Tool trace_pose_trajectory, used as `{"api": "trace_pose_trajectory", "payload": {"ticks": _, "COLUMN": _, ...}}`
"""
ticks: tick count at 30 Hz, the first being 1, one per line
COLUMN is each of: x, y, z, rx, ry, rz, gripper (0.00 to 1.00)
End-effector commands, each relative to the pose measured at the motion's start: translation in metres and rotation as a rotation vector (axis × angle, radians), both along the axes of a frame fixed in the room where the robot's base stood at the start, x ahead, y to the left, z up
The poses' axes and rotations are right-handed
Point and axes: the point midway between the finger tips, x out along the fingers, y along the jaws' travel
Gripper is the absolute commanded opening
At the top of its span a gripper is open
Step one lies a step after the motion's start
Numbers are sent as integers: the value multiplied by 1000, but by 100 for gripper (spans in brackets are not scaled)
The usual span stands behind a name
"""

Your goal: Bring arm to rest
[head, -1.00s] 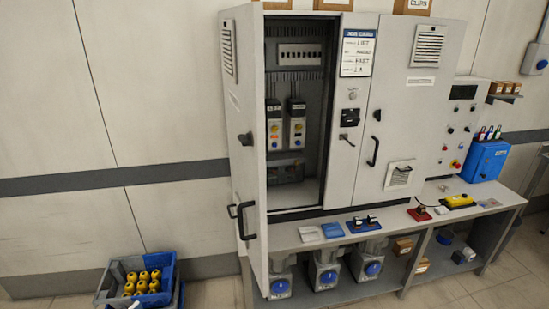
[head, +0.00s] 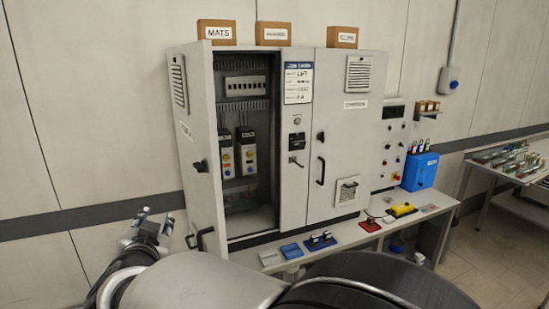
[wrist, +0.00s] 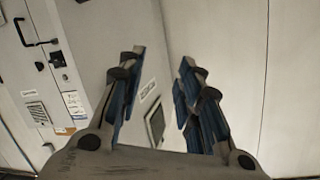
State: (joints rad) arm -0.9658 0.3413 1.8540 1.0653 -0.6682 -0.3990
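My gripper (wrist: 157,95) shows large in the wrist view. Its two blue-padded fingers stand apart with nothing between them, and the cabinet and pale wall show through the gap. In the head view my arm crosses the bottom of the picture, and its end rises at the lower left, in front of the wall and left of the open cabinet door (head: 196,150).
A bench (head: 440,205) runs below the cabinet, bearing a yellow device (head: 402,210), a red piece (head: 370,225) and a blue box (head: 420,172). A second table (head: 510,160) with parts stands at the right. Labelled boxes (head: 216,32) sit on the cabinet. Floor at the lower right is clear.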

Motion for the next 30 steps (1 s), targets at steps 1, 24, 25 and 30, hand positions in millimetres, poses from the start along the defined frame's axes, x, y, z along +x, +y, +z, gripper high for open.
{"api": "trace_pose_trajectory", "payload": {"ticks": 1, "x": 8, "y": -32, "z": 18, "rx": 4, "ry": 17, "rz": 32, "gripper": 33}}
{"api": "trace_pose_trajectory", "payload": {"ticks": 24, "x": -237, "y": -431, "z": -87, "rx": -471, "ry": 772, "rz": -28, "gripper": 33}}
{"api": "trace_pose_trajectory", "payload": {"ticks": 25, "x": -244, "y": -436, "z": -91, "rx": -478, "ry": 791, "rz": -40, "gripper": 33}}
{"api": "trace_pose_trajectory", "payload": {"ticks": 30, "x": -266, "y": -452, "z": -100, "rx": -499, "ry": 850, "rz": -77, "gripper": 33}}
